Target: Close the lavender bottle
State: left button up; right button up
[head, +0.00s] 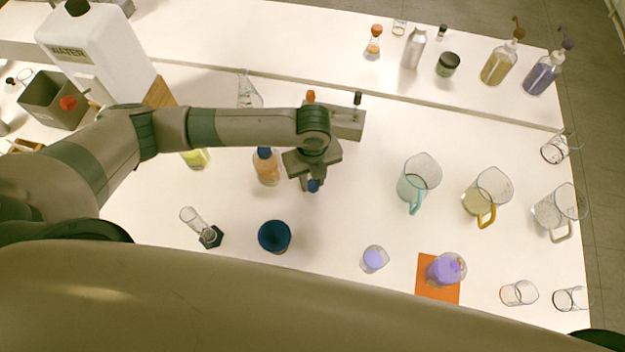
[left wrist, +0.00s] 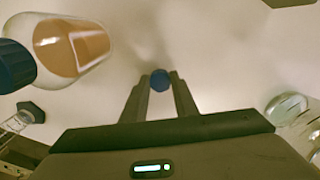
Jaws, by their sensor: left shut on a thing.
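A bottle with lavender-purple contents (head: 443,269) stands on an orange mat (head: 425,291) at the front right of the table. Details of its top are too small to tell. My left gripper (head: 313,183) hangs over the middle of the table, left of the mat and well apart from that bottle. It is shut on a small round blue cap (head: 314,187), which shows between the fingertips in the left wrist view (left wrist: 160,80). A small glass of pale lavender liquid (head: 374,258) stands left of the mat. My right gripper is not in view.
A blue-topped bottle of peach liquid (head: 267,170) stands just left of my left gripper. A dark blue cup (head: 274,236) is in front. Jugs, including one with a teal handle (head: 416,182), stand to the right. A raised shelf (head: 300,45) holds bottles at the back.

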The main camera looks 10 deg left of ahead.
pick_arm(q)
jog(key=shift+r, duration=0.65)
notch_tip(320, 180, up, 2)
jog(key=shift+d+r+b, duration=0.1)
jog(key=shift+r+b, duration=0.15)
jog(key=shift+b, duration=0.55)
jog(key=s+d+r+b, duration=0.2)
jog(key=s+d+r, duration=0.5)
jog(key=d, duration=0.2)
notch_tip(320, 180, up, 7)
jog(key=n, duration=1.3)
send_over(313, 183)
jog(key=w+a, duration=0.1)
jog(key=a, duration=0.1)
jog(key=w+a+r+n, duration=0.4)
jog(key=a+r+n, duration=0.5)
jog(key=n, duration=0.7)
jog(key=shift+a+r, duration=0.2)
jog(key=shift+r, duration=0.95)
